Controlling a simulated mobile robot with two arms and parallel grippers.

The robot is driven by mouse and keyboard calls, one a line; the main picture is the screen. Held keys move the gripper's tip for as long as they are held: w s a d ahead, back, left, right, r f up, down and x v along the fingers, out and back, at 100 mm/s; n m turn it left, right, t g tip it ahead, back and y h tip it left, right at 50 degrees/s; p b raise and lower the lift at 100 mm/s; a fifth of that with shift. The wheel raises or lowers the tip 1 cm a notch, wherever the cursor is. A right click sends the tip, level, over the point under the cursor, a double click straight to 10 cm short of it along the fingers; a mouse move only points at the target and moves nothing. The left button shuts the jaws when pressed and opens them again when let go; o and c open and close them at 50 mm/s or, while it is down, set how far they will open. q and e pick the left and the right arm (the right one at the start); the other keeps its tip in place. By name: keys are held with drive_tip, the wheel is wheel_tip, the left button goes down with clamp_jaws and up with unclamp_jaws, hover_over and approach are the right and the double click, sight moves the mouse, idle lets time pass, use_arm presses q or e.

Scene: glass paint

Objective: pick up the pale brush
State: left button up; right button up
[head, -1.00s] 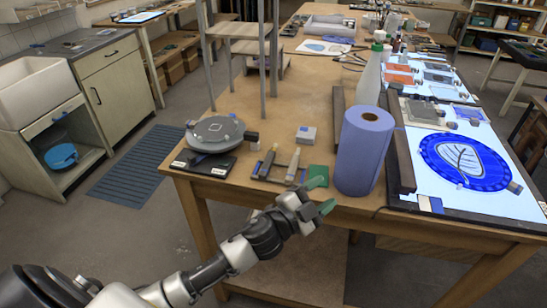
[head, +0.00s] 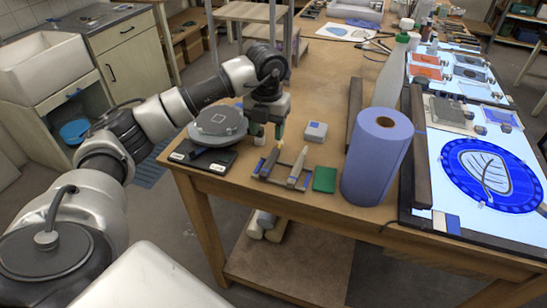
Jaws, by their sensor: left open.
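Two slim tools lie side by side on a small wooden rest (head: 280,182) near the front edge of the table. The right one, pale grey-white, looks like the pale brush (head: 297,170). The left one is a darker tool (head: 269,163), and a small yellowish tip shows near it. My left gripper (head: 266,136) points down, open and empty, just behind the darker tool and to the left of the pale brush. I cannot tell its exact height above the table. My right gripper is not in view.
A round grey turntable (head: 217,120) stands left of my gripper. A blue paper roll (head: 374,165) stands farther right, beside the lit panel with the blue glass disc (head: 455,160).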

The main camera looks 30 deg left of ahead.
sight(271, 158)
use_arm(q)
wheel_tip(271, 158, down, 4)
drive_tip(key=shift+r+p, duration=0.2)
drive_tip(key=shift+p, duration=0.1)
drive_tip(key=f, duration=0.1)
drive_tip(key=f+p, duration=0.1)
drive_tip(key=f, duration=0.1)
drive_tip(key=d+f+p, duration=0.1)
drive_tip(key=shift+w+f, duration=0.15)
drive_tip(key=shift+f, duration=0.25)
drive_tip(key=shift+a+f, duration=0.1)
drive_tip(key=shift+f, duration=0.35)
drive_tip(key=shift+c, duration=0.3)
clamp_jaws()
